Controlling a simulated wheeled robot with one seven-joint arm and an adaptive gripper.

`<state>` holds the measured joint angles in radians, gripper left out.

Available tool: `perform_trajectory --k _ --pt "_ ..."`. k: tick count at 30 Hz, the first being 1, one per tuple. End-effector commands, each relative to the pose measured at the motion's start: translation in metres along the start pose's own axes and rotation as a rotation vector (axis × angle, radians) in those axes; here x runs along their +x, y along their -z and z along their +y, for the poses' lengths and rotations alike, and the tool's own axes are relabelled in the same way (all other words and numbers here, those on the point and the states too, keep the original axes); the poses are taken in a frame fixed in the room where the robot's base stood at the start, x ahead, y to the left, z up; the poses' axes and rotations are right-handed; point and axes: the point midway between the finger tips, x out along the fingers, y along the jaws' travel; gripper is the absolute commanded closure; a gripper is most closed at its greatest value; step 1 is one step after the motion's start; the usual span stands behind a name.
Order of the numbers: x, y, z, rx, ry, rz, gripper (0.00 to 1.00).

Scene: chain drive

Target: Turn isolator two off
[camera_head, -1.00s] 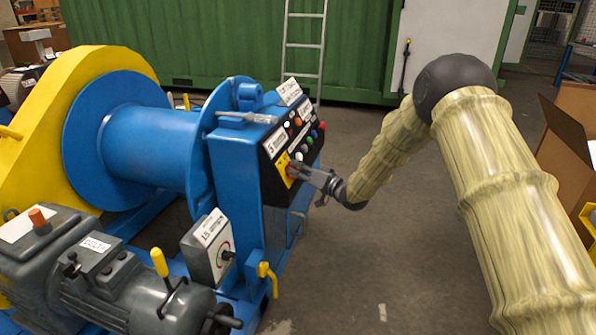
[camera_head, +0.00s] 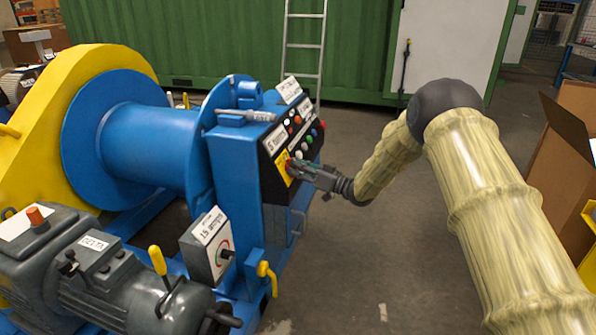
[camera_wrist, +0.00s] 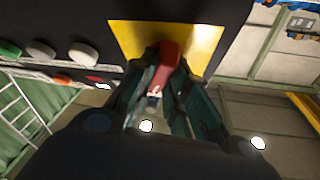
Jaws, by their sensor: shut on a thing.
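The isolator is a red handle (camera_wrist: 166,66) on a yellow plate (camera_wrist: 205,42), on the black control panel of the blue winch. In the head view the yellow plate (camera_head: 281,170) is at the panel's lower left, partly behind my gripper. My gripper (camera_head: 296,168) reaches the panel from the right. In the wrist view my gripper (camera_wrist: 160,80) has its fingers on either side of the red handle, shut on it. I cannot read a number on this switch.
Round buttons (camera_wrist: 83,54) sit beside the yellow plate. A grey box with a dial (camera_head: 212,250) and a yellow valve handle (camera_head: 266,275) are below the panel. A ladder (camera_head: 303,45) leans behind. Open cardboard boxes (camera_head: 545,165) stand at the right. The floor between is clear.

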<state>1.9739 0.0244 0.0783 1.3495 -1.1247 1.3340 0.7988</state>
Motion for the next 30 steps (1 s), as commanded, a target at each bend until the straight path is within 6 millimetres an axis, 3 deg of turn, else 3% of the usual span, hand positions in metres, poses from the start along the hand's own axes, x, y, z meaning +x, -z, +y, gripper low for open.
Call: perform_trajectory --k 30 --pt "0.0007 -0.0008 0.0051 -0.752 0.534 -0.002 1.00"
